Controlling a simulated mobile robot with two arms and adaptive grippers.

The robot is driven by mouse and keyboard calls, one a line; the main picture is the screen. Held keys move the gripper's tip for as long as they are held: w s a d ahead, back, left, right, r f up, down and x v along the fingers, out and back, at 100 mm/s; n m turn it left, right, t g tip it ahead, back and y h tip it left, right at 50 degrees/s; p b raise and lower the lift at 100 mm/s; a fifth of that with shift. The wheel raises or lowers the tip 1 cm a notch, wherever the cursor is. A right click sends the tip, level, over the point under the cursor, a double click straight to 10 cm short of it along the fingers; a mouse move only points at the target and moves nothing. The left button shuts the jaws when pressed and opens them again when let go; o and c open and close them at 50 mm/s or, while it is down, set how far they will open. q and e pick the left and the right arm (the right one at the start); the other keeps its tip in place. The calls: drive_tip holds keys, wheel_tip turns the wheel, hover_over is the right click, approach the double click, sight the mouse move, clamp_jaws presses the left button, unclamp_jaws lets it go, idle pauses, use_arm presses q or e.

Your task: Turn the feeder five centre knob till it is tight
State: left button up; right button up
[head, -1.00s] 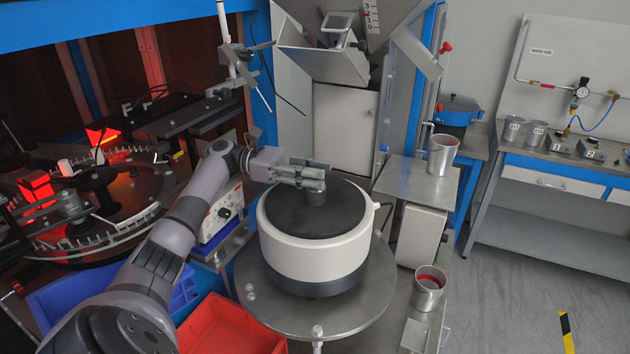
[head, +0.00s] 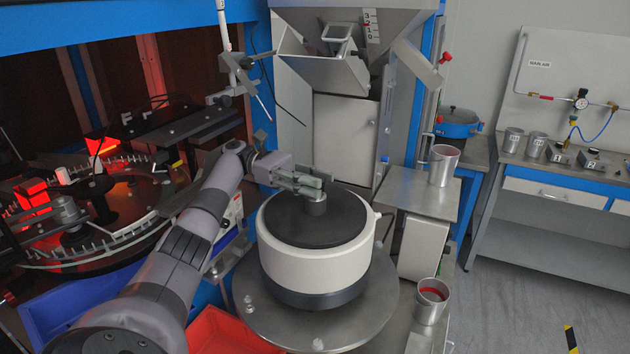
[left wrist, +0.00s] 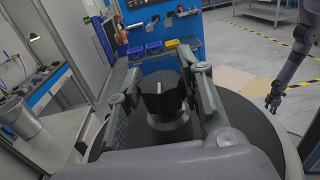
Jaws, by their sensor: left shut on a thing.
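The round feeder bowl (head: 270,240), white with a black top, stands on a round steel plate. My left gripper (head: 311,183) comes in from the left and is shut on the knob. In the left wrist view the dark knob (left wrist: 165,108), with a white mark on top, sits between the two fingers. How tight it is cannot be seen. My right gripper (left wrist: 273,101) hangs at the right of the left wrist view, away from the bowl, too small to read.
A steel hopper (head: 345,60) overhangs behind the bowl. A metal cup (head: 442,165) stands on the side shelf, and a cup with red contents (head: 432,300) is at the lower right. A red bin (head: 225,335) lies below left. The glass-dial sorter (head: 100,215) is at the left.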

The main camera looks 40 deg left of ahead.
use_arm(q)
drive_tip(key=o, duration=1.2)
drive_tip(key=shift+c, duration=0.2)
drive_tip(key=shift+t, duration=0.3)
